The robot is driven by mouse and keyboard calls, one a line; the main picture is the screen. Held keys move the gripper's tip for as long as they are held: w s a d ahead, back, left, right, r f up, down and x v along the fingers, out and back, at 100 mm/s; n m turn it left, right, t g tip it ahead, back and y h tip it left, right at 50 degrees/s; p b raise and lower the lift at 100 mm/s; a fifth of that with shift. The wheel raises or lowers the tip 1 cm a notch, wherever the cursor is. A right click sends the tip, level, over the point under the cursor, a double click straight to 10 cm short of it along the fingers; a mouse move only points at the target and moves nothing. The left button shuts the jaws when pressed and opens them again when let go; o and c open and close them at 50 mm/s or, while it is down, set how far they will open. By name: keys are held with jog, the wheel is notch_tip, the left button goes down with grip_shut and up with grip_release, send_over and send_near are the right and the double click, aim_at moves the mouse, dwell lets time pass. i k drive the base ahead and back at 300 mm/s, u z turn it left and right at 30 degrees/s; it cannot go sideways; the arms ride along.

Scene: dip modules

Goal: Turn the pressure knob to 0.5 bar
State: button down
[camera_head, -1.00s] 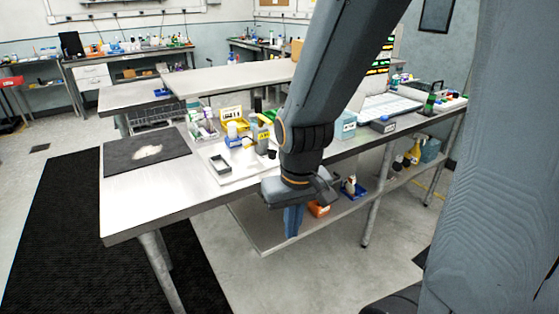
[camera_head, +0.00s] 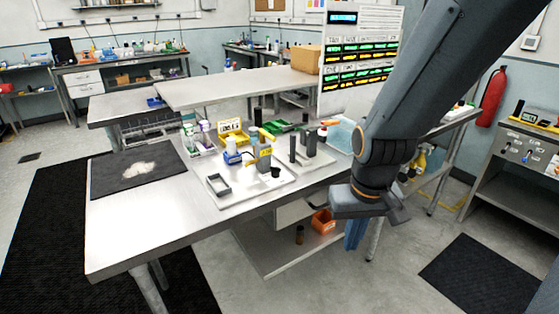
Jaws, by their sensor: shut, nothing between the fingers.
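A sloped control panel (camera_head: 525,150) with small dials or knobs and a dark display (camera_head: 529,117) on top stands on a bench at the far right. The knobs are too small to tell which sets pressure, and no 0.5 bar reading is legible. My gripper (camera_head: 355,235) points down beside the front edge of the steel workbench (camera_head: 180,225), with its blue fingers shut and empty. It is well to the left of the panel and touches nothing that I can see.
The workbench carries a black mat (camera_head: 115,178), a white tray (camera_head: 245,195) and a yellow bin (camera_head: 232,132). An orange bin (camera_head: 322,222) sits on its lower shelf. A red fire extinguisher (camera_head: 491,97) hangs on the wall. Floor right of my gripper is clear, with a dark mat (camera_head: 480,270).

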aim_at(275, 171)
jog(key=i, duration=0.4)
jog(key=u, duration=0.45)
jog(key=k, duration=0.45)
jog(key=u, duration=0.45)
jog(key=i, duration=0.6)
jog(key=z, duration=0.55)
